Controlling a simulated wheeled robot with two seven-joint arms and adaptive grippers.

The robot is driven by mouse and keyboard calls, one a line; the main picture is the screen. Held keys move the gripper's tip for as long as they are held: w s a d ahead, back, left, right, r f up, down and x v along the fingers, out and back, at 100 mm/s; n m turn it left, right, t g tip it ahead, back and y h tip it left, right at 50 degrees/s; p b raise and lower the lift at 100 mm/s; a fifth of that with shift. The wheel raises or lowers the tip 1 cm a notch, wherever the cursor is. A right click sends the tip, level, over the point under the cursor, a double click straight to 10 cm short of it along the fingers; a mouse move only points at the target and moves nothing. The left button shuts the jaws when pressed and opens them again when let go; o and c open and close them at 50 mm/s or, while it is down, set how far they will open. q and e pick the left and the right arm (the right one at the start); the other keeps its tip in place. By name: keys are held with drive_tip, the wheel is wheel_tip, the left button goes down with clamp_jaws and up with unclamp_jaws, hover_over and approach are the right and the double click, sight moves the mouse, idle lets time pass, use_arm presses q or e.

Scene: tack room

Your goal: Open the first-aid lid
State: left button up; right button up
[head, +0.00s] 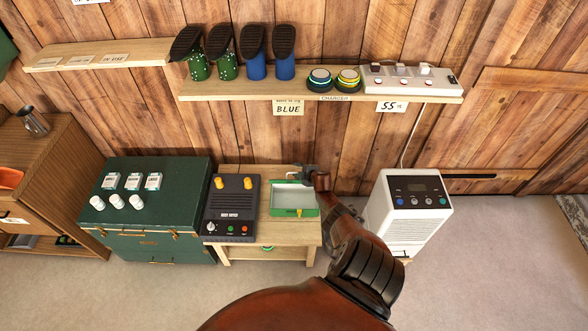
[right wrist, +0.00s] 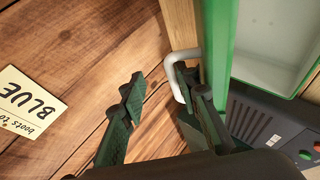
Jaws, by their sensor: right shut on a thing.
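The green first-aid box (head: 292,212) stands on the small wooden table with its pale inside showing from above. Its lid stands raised at the back edge; in the right wrist view the lid (right wrist: 215,50) shows as a green panel almost edge-on, with a white handle (right wrist: 172,68) on its outer side. My right gripper (head: 307,173) is at the back of the box, shut on the lid's handle. In the right wrist view the gripper (right wrist: 168,92) has one finger against the handle, and the exact contact is partly hidden. My left gripper is not in view.
A black device with yellow knobs (head: 231,205) sits close left of the box on the wooden table (head: 268,239). A green trunk (head: 150,222) stands farther left, a white appliance (head: 408,210) to the right. A shelf (head: 225,91) with boots and a charger hangs above.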

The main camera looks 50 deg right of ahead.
drive_tip(key=shift+o, duration=0.3)
drive_tip(key=shift+s+d+r+p, duration=0.25)
drive_tip(key=shift+r+p, duration=0.4)
drive_tip(key=shift+r, duration=0.05)
drive_tip(key=shift+s+d+r+p, duration=0.25)
drive_tip(key=shift+r+p, duration=0.4)
drive_tip(key=shift+r, duration=0.1)
drive_tip(key=shift+s+d+r+p, duration=0.25)
drive_tip(key=shift+r+p, duration=0.4)
drive_tip(key=shift+r, duration=0.05)
drive_tip(key=p+v, duration=0.1)
drive_tip(key=v, duration=0.1)
drive_tip(key=shift+a+r, duration=0.3)
drive_tip(key=shift+r, duration=0.05)
drive_tip(key=shift+c, duration=0.3)
drive_tip(key=shift+w+d+f, duration=0.1)
drive_tip(key=shift+w+f, duration=0.1)
drive_tip(key=shift+f, duration=0.35)
drive_tip(key=shift+s, duration=0.1)
drive_tip(key=shift+s+r, duration=0.4)
drive_tip(key=shift+s, duration=0.05)
drive_tip(key=v, duration=1.1)
drive_tip(key=shift+a, duration=0.4)
